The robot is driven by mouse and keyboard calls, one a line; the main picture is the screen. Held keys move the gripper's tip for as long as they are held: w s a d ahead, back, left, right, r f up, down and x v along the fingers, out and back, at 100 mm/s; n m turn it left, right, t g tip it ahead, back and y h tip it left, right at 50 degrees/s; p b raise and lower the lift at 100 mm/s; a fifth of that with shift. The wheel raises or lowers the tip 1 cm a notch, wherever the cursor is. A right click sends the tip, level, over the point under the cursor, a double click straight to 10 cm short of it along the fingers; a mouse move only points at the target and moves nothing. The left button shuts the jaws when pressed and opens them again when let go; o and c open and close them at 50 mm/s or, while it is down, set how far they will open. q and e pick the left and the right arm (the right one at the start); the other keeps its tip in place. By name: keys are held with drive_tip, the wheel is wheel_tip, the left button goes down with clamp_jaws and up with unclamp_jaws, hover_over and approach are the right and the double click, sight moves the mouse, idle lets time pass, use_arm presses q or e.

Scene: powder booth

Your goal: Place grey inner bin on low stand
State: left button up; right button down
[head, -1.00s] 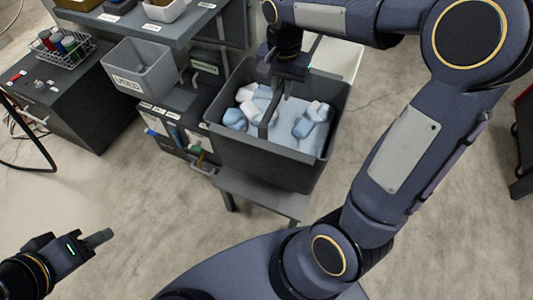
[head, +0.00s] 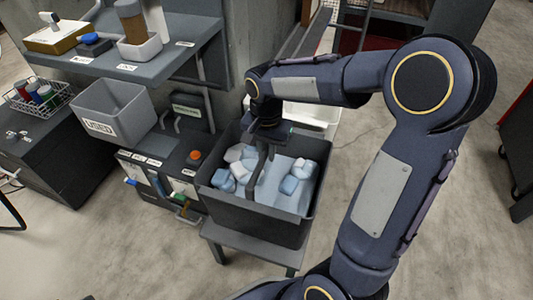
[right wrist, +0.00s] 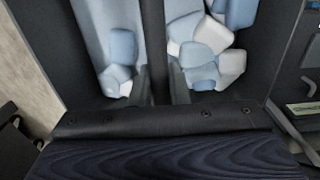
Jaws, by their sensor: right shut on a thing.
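The dark grey inner bin (head: 255,210) is an open box with a bar handle across its top and soft-looking blue and white pieces inside. It is upright over the low grey stand (head: 240,240). Its base looks to rest on the stand's top, but I cannot tell for sure whether there is a gap. My right gripper (head: 263,152) is shut on the bin's handle, coming from the far side. In the right wrist view, the fingers (right wrist: 162,84) close around the dark handle bar (right wrist: 154,45), with the pieces below. My left gripper is not in view.
A black cabinet with levers and an orange button (head: 195,155) stands left of the bin. A grey bin labelled USED (head: 115,108) and a wire basket of bottles (head: 38,97) are farther left. A shelf (head: 150,66) is above. Floor is open at right.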

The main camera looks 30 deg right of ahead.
drive_tip(key=c, duration=1.4)
unclamp_jaws()
wheel_tip(320, 180, up, 11)
drive_tip(key=p, duration=0.5)
drive_tip(key=s+a+n+t+y, duration=0.1)
drive_tip(key=s+n+t, duration=0.1)
drive_tip(key=s, duration=0.4)
drive_tip(key=s+a+n+t+y, duration=0.1)
drive_tip(key=s+a+n, duration=0.1)
drive_tip(key=s, duration=0.4)
drive_tip(key=s+a+f+n+t+y, duration=0.1)
drive_tip(key=s+a+n+t, duration=0.1)
drive_tip(key=s+n, duration=0.2)
drive_tip(key=shift+s+a+t+y, duration=0.15)
drive_tip(key=shift+s+t+y, duration=0.2)
drive_tip(key=shift+s, duration=0.6)
drive_tip(key=shift+r, duration=0.1)
